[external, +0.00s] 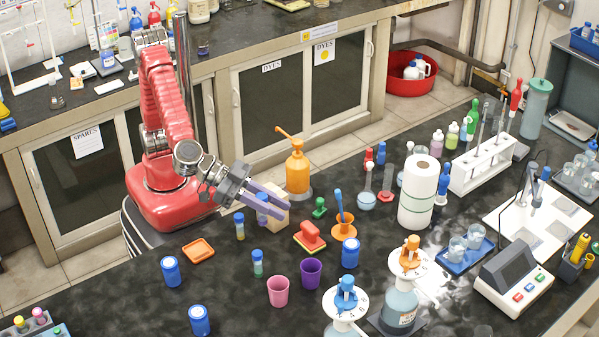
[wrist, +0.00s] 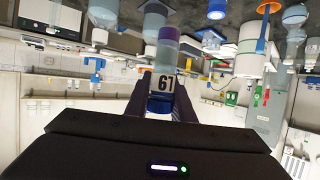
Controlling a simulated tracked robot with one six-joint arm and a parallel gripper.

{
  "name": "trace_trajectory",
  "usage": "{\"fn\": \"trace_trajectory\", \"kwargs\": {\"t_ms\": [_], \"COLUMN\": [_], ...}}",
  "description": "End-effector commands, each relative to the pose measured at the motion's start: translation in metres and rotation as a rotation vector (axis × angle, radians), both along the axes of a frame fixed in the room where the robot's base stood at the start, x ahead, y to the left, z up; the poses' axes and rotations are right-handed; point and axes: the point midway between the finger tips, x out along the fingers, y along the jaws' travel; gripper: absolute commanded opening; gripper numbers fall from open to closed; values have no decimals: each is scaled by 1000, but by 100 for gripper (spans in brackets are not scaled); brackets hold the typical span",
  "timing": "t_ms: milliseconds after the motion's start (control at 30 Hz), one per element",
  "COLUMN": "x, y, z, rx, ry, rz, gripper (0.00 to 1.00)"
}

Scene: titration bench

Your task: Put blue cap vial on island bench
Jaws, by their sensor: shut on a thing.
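My gripper (external: 268,208) has purple fingers and is shut on a blue cap vial (external: 262,217) above the near black bench (external: 130,292). The fingers partly hide the vial in the external view. In the wrist view, which looks upside down, the vial (wrist: 165,72) sits between the fingertips, with its blue cap low in the picture and a white label with dark characters. I cannot tell whether its base touches the bench. Two similar blue cap vials stand on the bench, one just left of my gripper (external: 239,228) and one below it (external: 257,265).
A beige block (external: 276,215) stands close behind the gripper, with an orange bottle (external: 297,167) beyond. Free surface lies at the left front.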

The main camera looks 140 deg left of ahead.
Motion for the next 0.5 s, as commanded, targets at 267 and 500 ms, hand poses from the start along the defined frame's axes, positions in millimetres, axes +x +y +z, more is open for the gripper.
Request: {"fn": "trace_trajectory", "kwargs": {"t_ms": [267,500], "x": [-8,-32], "y": [110,198], "z": [4,4], "rx": [1,1], "ry": [1,1], "rz": [281,526], "gripper": [0,0]}}
